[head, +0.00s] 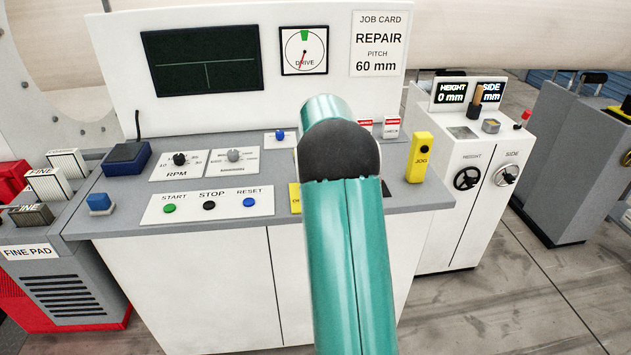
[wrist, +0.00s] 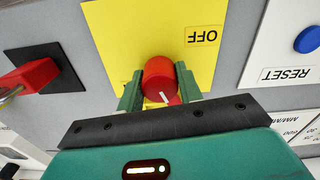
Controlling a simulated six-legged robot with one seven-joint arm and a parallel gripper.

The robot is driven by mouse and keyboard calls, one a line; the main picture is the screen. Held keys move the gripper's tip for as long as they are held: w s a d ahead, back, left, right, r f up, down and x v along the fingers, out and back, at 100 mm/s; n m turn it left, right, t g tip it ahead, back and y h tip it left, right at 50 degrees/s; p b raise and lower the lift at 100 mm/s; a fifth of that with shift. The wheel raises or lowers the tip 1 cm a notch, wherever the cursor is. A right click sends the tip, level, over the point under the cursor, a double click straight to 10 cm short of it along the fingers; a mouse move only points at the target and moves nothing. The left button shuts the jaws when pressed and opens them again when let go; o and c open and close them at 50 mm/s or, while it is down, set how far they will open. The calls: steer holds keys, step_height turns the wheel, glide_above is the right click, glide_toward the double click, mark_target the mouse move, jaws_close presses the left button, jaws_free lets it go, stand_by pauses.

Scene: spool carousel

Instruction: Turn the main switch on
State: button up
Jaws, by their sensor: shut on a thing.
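The main switch is a red round knob (wrist: 158,74) on a yellow plate (wrist: 125,35) in the wrist view. The plate carries an OFF label (wrist: 202,36); other lettering is hidden by my gripper. A short white mark shows on the knob's near side. My gripper (wrist: 158,85) has its two green fingers on either side of the knob, shut on it. In the head view my arm hides the knob and gripper; only a sliver of the yellow plate (head: 295,198) shows left of the arm.
In the head view START (head: 169,208) and STOP (head: 209,205) buttons are left of my arm. A yellow JOG box (head: 420,158) stands right.

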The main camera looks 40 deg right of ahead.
steer(key=m, duration=0.4)
stand_by(0.5)
steer(key=o, duration=1)
steer(key=shift+r, duration=0.15)
step_height(320, 180, up, 14)
steer(key=shift+f, duration=0.2)
